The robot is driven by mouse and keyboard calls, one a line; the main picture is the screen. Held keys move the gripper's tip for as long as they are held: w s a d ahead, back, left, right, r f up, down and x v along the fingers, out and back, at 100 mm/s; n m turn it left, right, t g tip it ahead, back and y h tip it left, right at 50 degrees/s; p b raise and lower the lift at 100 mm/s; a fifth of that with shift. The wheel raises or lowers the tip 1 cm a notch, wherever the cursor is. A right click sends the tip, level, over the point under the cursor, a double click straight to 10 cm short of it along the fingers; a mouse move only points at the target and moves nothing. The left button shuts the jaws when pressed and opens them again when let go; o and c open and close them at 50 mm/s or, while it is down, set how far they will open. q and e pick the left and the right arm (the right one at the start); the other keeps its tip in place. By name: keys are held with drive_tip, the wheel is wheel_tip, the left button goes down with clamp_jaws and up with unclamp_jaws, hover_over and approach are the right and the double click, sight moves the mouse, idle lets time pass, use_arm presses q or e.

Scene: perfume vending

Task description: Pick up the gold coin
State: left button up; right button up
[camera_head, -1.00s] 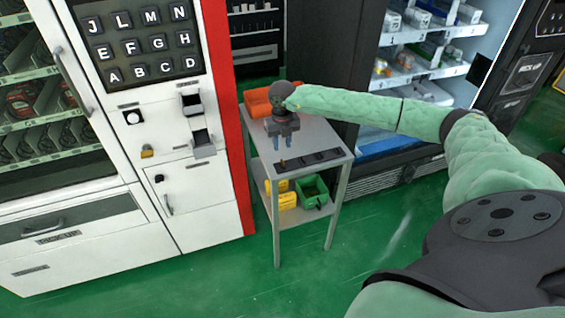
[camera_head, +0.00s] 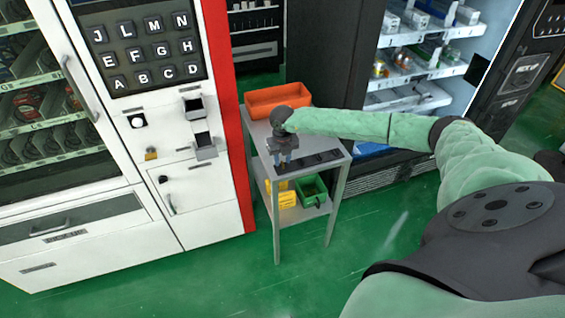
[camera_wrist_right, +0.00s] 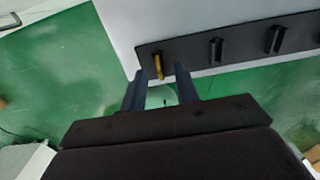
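The gold coin (camera_wrist_right: 158,66) stands on edge at the left end of a black holder strip (camera_wrist_right: 237,46) in the right wrist view. The strip also shows on the small table in the head view (camera_head: 324,159); the coin cannot be made out there, behind my gripper. My right gripper (camera_head: 283,164) points down over the left end of the strip. In the wrist view its two fingers (camera_wrist_right: 161,71) are apart, one to each side of the coin, with the coin at about the fingertips. I cannot tell whether they touch it. My left gripper is not in view.
An orange bin (camera_head: 276,99) sits at the back of the grey table (camera_head: 259,136). A green bin (camera_head: 312,189) and yellow boxes (camera_head: 287,200) are on its lower shelf. A white vending machine (camera_head: 150,106) with letter buttons stands left, close to the table.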

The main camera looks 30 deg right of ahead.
drive_tip(key=shift+f, duration=0.25)
clamp_jaws()
drive_tip(key=shift+r, duration=0.1)
